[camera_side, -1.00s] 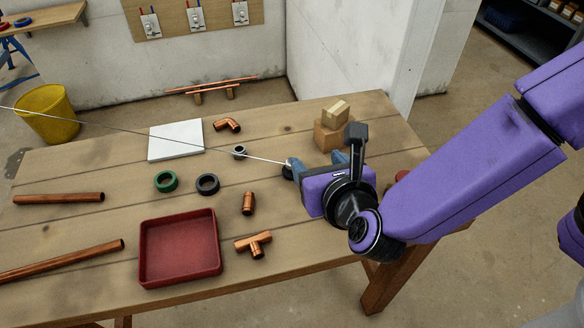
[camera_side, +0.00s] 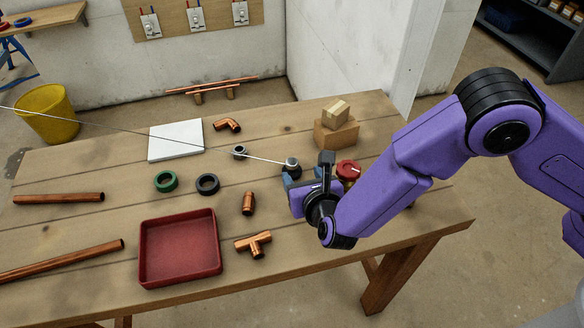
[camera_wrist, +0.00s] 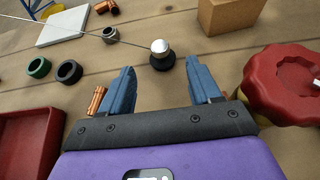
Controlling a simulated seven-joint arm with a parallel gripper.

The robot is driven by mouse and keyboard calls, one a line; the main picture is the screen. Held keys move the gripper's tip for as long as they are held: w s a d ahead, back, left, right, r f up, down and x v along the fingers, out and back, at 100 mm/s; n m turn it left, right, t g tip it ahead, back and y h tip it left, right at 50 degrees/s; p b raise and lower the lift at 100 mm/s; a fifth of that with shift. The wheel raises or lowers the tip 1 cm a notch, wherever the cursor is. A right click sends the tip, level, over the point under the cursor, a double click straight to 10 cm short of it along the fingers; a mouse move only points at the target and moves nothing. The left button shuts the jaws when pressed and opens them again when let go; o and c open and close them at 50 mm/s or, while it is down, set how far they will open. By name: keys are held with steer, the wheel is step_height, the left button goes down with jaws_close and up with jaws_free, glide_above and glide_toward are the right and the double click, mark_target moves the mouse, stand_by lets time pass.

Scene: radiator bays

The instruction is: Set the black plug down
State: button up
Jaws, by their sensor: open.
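The black plug (camera_side: 291,168), a dark round base with a silver top, stands upright on the wooden table at the end of a thin pale line. In the wrist view the plug (camera_wrist: 162,60) sits just beyond my fingertips, roughly centred between them. My gripper (camera_side: 300,177) is open and empty, low over the table on the near side of the plug. Its two blue fingers (camera_wrist: 158,72) show a clear gap with nothing between them. I see no contact between fingers and plug. The gripper partly covers the plug's lower edge in the side view.
A red valve wheel (camera_wrist: 285,85) is close to the right of my gripper. A cardboard box stack (camera_side: 336,130) stands behind. A black ring (camera_side: 208,184), copper tee (camera_side: 254,244) and red tray (camera_side: 180,275) lie left. The thin line passes a small grey ring (camera_side: 239,152).

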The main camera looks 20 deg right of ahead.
mark_target(293, 163)
steer(key=x, duration=0.9)
steer(key=shift+f, duration=0.1)
steer(key=shift+s, duration=0.1)
jaws_close()
